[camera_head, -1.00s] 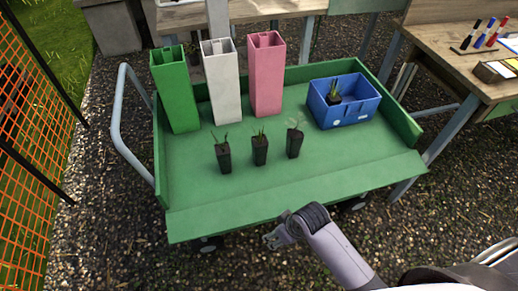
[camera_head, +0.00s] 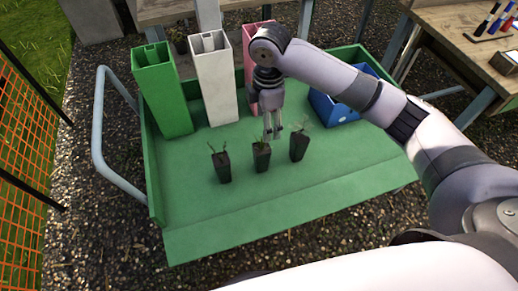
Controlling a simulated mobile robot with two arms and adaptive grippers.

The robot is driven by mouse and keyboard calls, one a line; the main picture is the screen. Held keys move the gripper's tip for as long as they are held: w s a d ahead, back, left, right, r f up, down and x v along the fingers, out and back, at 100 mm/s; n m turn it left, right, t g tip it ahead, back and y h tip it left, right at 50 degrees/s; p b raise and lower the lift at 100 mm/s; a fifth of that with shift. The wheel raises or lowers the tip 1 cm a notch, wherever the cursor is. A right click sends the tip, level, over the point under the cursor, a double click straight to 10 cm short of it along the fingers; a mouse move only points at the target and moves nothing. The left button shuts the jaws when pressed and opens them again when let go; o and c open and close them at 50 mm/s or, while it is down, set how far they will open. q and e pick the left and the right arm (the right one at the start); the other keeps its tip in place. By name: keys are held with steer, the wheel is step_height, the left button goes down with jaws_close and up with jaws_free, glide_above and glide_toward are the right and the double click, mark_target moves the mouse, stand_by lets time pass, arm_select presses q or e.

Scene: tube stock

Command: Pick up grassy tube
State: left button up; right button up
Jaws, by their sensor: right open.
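Three small black plant tubes stand upright in a row on the green cart bed. The middle tube (camera_head: 262,160) has thin green shoots that look grassy. The left tube (camera_head: 223,168) has a few thin sprigs. The right tube (camera_head: 299,146) has a wider, leafy plant. My right gripper (camera_head: 273,134) points down just above and behind the middle tube, with its fingers apart and nothing between them. I cannot tell whether a fingertip touches the shoots. My left gripper is not in view.
A tall green box (camera_head: 163,95), a white one (camera_head: 217,85) and a pink one (camera_head: 249,45) stand at the back of the cart (camera_head: 200,215). My right arm partly hides the pink box and a blue crate (camera_head: 322,108). The cart's front is clear.

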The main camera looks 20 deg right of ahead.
mark_target(266, 148)
step_height(266, 148, down, 12)
steer(key=shift+w+d+r, duration=0.1)
steer(key=shift+r, duration=0.15)
steer(key=f, duration=0.3)
steer(key=a+f, duration=0.1)
steer(key=shift+w+f+b, duration=0.25)
steer(key=shift+f+b, duration=0.1)
steer(key=shift+f, duration=0.35)
steer(key=shift+c, duration=0.3)
steer(key=shift+r, duration=0.1)
steer(key=c, duration=1.4)
